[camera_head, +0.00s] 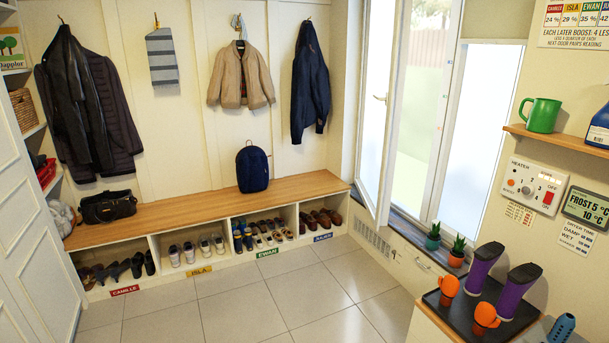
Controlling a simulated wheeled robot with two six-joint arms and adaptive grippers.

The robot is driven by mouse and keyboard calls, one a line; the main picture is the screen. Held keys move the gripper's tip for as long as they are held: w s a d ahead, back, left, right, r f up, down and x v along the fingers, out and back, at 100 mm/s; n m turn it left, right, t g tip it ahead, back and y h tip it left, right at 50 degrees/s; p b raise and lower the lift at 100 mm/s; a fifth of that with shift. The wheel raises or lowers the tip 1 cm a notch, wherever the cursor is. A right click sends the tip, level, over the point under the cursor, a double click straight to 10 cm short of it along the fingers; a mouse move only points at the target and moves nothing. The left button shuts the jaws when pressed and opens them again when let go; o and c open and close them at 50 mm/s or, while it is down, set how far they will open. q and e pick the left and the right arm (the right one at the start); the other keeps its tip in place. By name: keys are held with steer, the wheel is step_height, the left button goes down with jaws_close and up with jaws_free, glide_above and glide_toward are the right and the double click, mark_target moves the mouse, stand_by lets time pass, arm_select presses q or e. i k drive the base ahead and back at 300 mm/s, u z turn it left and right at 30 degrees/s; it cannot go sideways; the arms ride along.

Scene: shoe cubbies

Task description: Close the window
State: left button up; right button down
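The window has a white-framed sash (374,115) that stands open, swung inward into the room at an angle to the wall. Its handle (380,98) is on the sash's frame, on the side facing the room. Beside the sash, the window opening (415,110) shows a bright, green outdoors. A fixed frosted pane (482,120) is to the right of the opening. The sash's lower corner hangs near the grey sill (407,221). Neither of my grippers is in view.
Two small potted plants (433,238) (456,252) stand near the sill's right end. A dark tray (462,312) with purple and orange objects sits at lower right. A wooden bench (205,215) with shoe cubbies lines the back wall. The tiled floor (300,295) is clear.

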mark_target(386, 24)
steer(key=u, duration=0.2)
steer(key=i, duration=2.65)
steer(key=z, duration=0.4)
steer(key=i, duration=1.3)
steer(key=z, duration=0.2)
